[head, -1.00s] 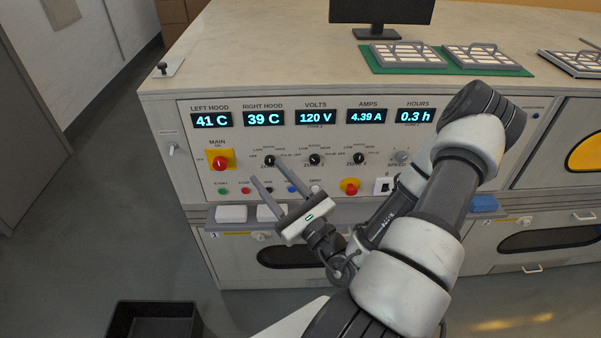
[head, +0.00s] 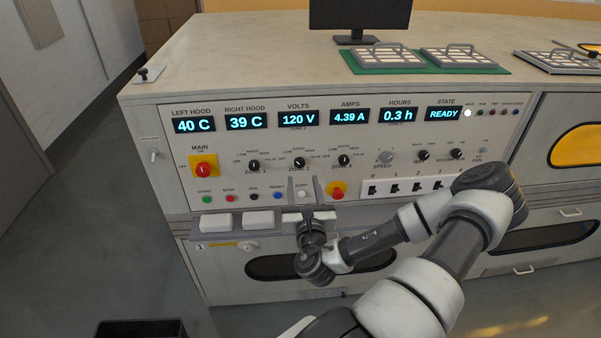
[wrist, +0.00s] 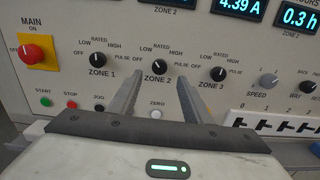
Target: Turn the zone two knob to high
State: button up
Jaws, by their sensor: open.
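The zone two knob (head: 299,163) is a small black dial on the front panel, the middle of three, with LOW, RATED and HIGH labels around it. It also shows in the wrist view (wrist: 158,67); its pointer looks roughly upward, but I cannot tell the exact setting. My gripper (head: 303,190) is open and empty, with its fingers pointing up toward the panel, below the zone two knob. In the wrist view the fingertips (wrist: 160,82) lie on either side of and slightly below the knob, apart from it.
The zone one knob (head: 254,165) and zone three knob (head: 344,160) flank it closely. A red main switch (head: 203,169) is at left, a red button on yellow (head: 337,190) at lower right. A white button (wrist: 157,114) marked ZERO lies below the knob. A ledge with white blocks (head: 258,219) projects below.

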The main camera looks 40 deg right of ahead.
aim_at(300, 164)
jog(key=x, duration=0.7)
jog(key=shift+w+b, duration=0.2)
jog(key=shift+b, duration=0.15)
jog(key=c, duration=1.1)
